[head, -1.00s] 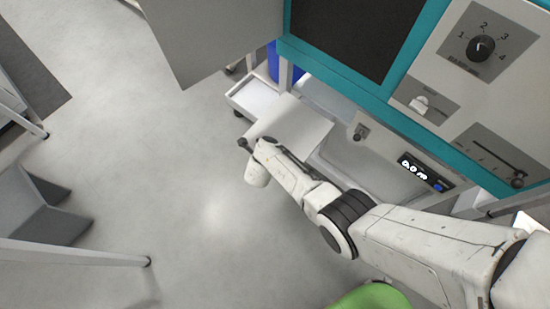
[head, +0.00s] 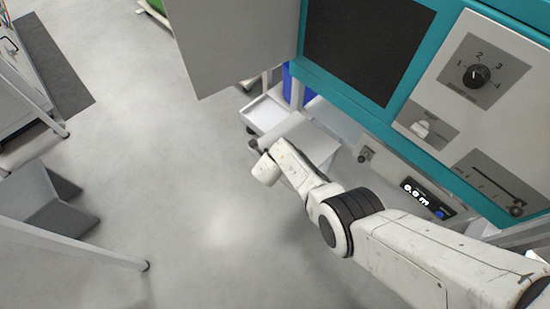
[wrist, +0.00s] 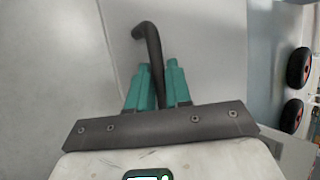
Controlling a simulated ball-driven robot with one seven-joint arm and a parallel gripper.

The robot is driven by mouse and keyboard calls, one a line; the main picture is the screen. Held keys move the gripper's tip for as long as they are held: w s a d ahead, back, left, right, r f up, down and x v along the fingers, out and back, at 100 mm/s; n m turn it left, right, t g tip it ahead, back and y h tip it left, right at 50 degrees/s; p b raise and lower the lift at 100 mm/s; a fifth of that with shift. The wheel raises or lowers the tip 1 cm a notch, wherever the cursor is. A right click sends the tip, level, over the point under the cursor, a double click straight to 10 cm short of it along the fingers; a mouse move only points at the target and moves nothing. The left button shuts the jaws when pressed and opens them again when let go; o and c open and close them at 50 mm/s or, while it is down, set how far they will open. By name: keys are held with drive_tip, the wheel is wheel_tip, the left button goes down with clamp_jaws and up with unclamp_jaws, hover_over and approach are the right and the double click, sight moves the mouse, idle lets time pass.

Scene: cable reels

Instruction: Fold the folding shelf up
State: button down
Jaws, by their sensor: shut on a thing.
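The folding shelf (head: 318,143) is a pale flat panel on the front of the teal and white machine, partly hidden behind my arm in the head view. A dark bent handle (wrist: 149,48) rises between the teal fingers of my gripper (wrist: 158,82) in the wrist view. My gripper is shut on the handle. The handle's tip also shows beside my wrist in the head view (head: 252,143). My fingers are hidden there by my wrist. A pale grey surface fills the wrist view behind the handle; I cannot tell how much of it is the shelf.
The machine panel carries a dial (head: 476,75) and a lit display (head: 416,192). A white tray (head: 264,114) and a blue bin (head: 288,85) stand behind the shelf. Dark wheels (wrist: 298,66) show at the right of the wrist view. Open floor lies to the left.

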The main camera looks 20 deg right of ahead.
drive_tip(key=c, duration=1.1)
unclamp_jaws()
drive_tip(key=shift+w+d+r, duration=0.1)
drive_tip(key=shift+w+d, duration=0.05)
drive_tip(key=shift+d, duration=0.3)
drive_tip(key=shift+a, duration=0.1)
drive_tip(key=shift+a, duration=0.1)
drive_tip(key=shift+r+p, duration=0.15)
drive_tip(key=shift+p, duration=0.15)
drive_tip(key=p+v, duration=0.5)
drive_tip(key=shift+s+a+r, duration=0.1)
drive_tip(key=shift+s+r, duration=0.1)
drive_tip(key=shift+r, duration=0.1)
drive_tip(key=shift+s+f+b, duration=0.1)
drive_tip(key=shift+f+b, duration=0.1)
drive_tip(key=shift+b, duration=0.2)
drive_tip(key=shift+v, duration=2.45)
